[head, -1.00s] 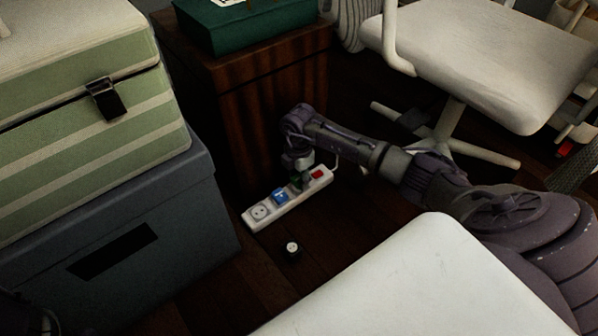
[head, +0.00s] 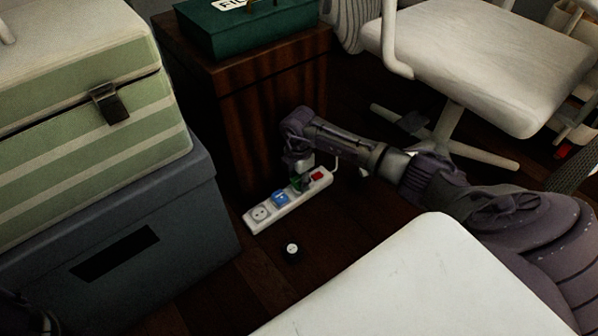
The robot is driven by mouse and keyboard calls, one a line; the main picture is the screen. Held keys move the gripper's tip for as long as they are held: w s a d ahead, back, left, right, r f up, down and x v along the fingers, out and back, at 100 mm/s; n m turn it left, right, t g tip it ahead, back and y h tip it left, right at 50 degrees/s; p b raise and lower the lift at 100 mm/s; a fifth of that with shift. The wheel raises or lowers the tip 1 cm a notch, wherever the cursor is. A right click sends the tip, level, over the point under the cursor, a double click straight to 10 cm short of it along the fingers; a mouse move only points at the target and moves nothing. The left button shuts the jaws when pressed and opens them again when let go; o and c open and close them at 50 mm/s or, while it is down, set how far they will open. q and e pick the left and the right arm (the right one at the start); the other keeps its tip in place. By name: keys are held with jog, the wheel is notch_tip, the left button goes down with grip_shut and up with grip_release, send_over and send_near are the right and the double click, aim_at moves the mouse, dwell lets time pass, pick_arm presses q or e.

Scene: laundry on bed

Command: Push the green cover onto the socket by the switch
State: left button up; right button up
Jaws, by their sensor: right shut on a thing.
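The white power strip (head: 271,222) lies on the dark floor, running up to the right. Its red switch (head: 317,175) is at the far right end. My right gripper (head: 298,179) points down over the socket by the switch and is shut on the green cover (head: 296,186). The cover is mostly hidden by the fingers, and I cannot tell how far it sits in the socket. A blue cover (head: 280,198) sits on the middle socket. The socket at the near left end (head: 259,213) is bare.
A small black and white round piece (head: 291,250) lies on the floor in front of the strip. A wooden cabinet (head: 270,110) stands behind it, with grey and green boxes (head: 150,235) to the left. A white surface (head: 400,275) is in front and a white chair (head: 480,60) behind right.

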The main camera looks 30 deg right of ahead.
jog(key=shift+f, duration=0.7)
jog(key=o, duration=1)
jog(key=shift+r, duration=0.15)
